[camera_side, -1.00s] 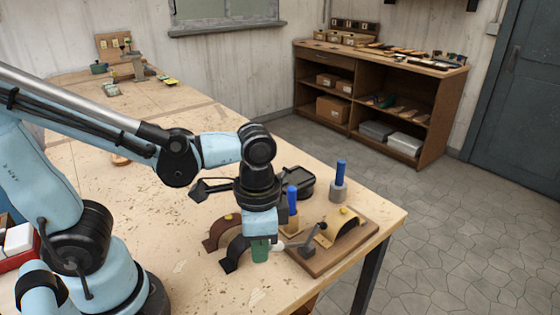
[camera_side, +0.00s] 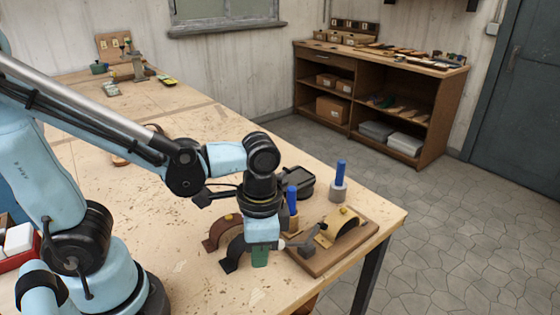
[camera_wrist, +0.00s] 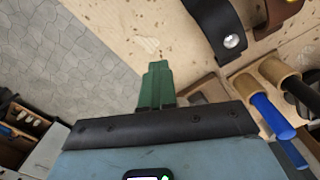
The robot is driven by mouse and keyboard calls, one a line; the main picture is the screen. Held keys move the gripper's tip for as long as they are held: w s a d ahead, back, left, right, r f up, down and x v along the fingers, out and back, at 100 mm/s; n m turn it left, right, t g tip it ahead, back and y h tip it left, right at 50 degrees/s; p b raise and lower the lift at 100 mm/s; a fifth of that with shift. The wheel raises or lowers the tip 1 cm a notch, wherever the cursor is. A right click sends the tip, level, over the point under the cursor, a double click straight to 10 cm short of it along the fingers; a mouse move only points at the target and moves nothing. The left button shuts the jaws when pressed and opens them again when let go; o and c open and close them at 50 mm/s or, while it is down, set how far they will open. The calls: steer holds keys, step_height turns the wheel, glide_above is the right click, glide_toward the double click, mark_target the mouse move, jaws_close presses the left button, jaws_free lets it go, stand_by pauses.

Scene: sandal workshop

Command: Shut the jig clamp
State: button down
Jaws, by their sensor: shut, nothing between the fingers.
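The jig (camera_side: 330,255) is a brown wooden board at the front right of the bench in the side view. It bears a grey metal clamp (camera_side: 304,244), a black strap piece (camera_side: 347,234) and a small yellow knob (camera_side: 343,211). My gripper (camera_side: 260,262) points down just left of the clamp, its green fingers shut and empty. I cannot tell whether they touch the clamp. In the wrist view the green fingertips (camera_wrist: 156,72) are together, and part of the board (camera_wrist: 208,88) shows beside them. The clamp's lever is mostly hidden.
A dark strap (camera_side: 235,250) and a brown strap (camera_side: 220,231) stand left of my gripper. A blue-handled tool (camera_side: 292,203) stands close behind it. Another blue-handled tool (camera_side: 340,180) stands farther back. The bench's right edge lies just past the jig.

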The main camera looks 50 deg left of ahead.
steer(key=shift+w+d+r+t, duration=0.15)
steer(key=shift+w, duration=0.6)
steer(key=shift+w+d+r+t, duration=0.1)
steer(key=shift+w+t, duration=0.05)
steer(key=shift+w, duration=0.6)
steer(key=shift+w+r, duration=0.2)
steer(key=shift+w, duration=0.35)
steer(key=shift+w+r, duration=0.15)
steer(key=shift+w, duration=0.4)
steer(key=shift+r, duration=0.1)
steer(key=shift+s+r, duration=0.2)
steer(key=shift+r, duration=1)
steer(key=shift+s+r, duration=0.2)
steer(key=shift+r, duration=1.05)
steer(key=shift+s+r, duration=0.2)
steer(key=shift+r, duration=1)
steer(key=shift+a, duration=0.15)
steer(key=w+a+f+n+t, duration=0.1)
steer(key=a+n+t, duration=0.5)
steer(key=a+t, duration=0.1)
steer(key=shift+w+a+f, duration=0.3)
steer(key=shift+a+f, duration=0.05)
steer(key=shift+a, duration=0.55)
